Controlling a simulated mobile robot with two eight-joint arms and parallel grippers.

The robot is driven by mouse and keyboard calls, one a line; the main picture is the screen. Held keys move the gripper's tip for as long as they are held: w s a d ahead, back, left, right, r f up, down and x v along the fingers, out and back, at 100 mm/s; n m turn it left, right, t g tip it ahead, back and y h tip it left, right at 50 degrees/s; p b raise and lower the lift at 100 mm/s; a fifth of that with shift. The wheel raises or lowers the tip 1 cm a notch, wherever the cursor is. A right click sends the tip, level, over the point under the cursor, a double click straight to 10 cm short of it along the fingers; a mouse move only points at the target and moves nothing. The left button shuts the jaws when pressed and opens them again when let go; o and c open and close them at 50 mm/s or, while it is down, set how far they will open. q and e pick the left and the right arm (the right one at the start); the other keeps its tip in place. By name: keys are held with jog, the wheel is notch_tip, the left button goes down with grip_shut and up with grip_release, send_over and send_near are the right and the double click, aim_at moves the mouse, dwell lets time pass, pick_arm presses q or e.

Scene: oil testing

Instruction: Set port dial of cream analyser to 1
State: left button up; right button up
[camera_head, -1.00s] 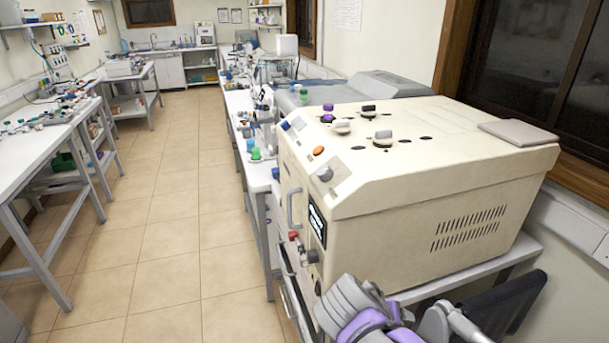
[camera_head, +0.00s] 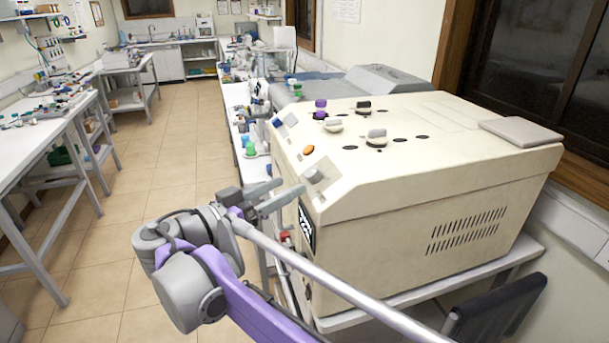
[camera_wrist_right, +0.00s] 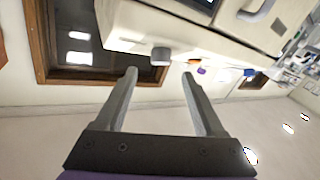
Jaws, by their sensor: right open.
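The cream analyser (camera_head: 400,200) is a large box on the right in the head view. A grey knob (camera_head: 314,175) sits on its sloped front panel, beside an orange button (camera_head: 308,150). On top are a cream knob (camera_head: 333,124), a grey-topped knob (camera_head: 376,134), a black-topped knob (camera_head: 363,105) and a purple part (camera_head: 320,103). I cannot read which is the port dial. My right gripper (camera_head: 291,187) is open and empty, just left of the front panel. In the right wrist view, the grey knob (camera_wrist_right: 161,54) shows beyond the open fingertips (camera_wrist_right: 159,72). My left gripper is not in view.
A dark display (camera_head: 306,226) is on the analyser's front face. A grey pad (camera_head: 521,131) lies on top at the far right. A bench with glassware runs behind; another table (camera_head: 20,150) stands at left. The tiled floor (camera_head: 165,185) between is clear.

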aim_at(307, 176)
jog(key=x, duration=0.6)
jog(key=shift+f, duration=0.1)
grip_shut()
